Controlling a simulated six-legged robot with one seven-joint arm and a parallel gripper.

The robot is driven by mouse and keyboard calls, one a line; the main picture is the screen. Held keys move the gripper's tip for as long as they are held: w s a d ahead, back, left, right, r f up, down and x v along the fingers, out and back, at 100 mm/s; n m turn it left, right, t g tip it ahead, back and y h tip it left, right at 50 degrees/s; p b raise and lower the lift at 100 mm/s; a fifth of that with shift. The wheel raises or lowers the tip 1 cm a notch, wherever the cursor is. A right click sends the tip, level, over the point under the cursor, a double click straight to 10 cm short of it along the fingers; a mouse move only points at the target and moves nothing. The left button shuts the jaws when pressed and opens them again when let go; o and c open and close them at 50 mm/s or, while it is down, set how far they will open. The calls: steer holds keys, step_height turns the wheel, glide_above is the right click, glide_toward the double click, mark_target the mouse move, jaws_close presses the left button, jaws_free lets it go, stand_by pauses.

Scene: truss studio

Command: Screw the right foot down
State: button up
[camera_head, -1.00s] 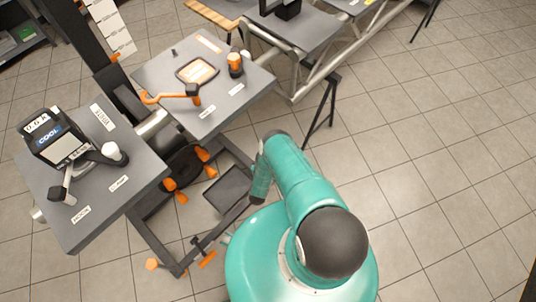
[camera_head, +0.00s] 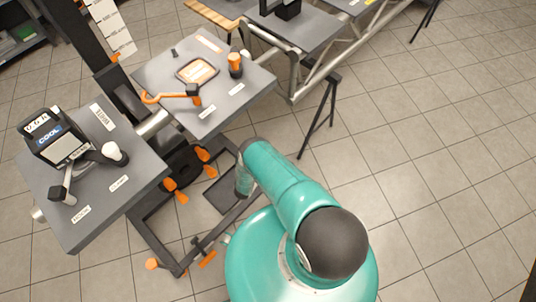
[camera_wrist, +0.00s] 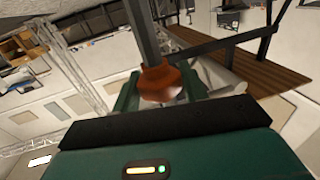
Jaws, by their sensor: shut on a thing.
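In the wrist view, an orange-brown flared foot (camera_wrist: 158,82) with a dark grey rod (camera_wrist: 145,30) sits between the green fingers of my gripper (camera_wrist: 158,94). My gripper is shut on it, and the fingers hide part of its sides. In the head view my arm reaches down beside the right side of the dark stand frame (camera_head: 150,236). My gripper and the foot it holds are hidden there behind my arm.
Two grey tabletops, a left one (camera_head: 85,222) and a back one (camera_head: 225,112), carry a black device (camera_head: 55,138), an orange handle (camera_head: 165,97) and an orange-capped item (camera_head: 235,64). A metal truss (camera_head: 330,55) runs behind. The tiled floor at right is clear.

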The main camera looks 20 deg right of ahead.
steer(key=o, duration=1)
steer(key=shift+w, duration=0.1)
steer(key=shift+c, duration=0.2)
steer(key=v, duration=1.4)
steer(key=shift+d, duration=0.1)
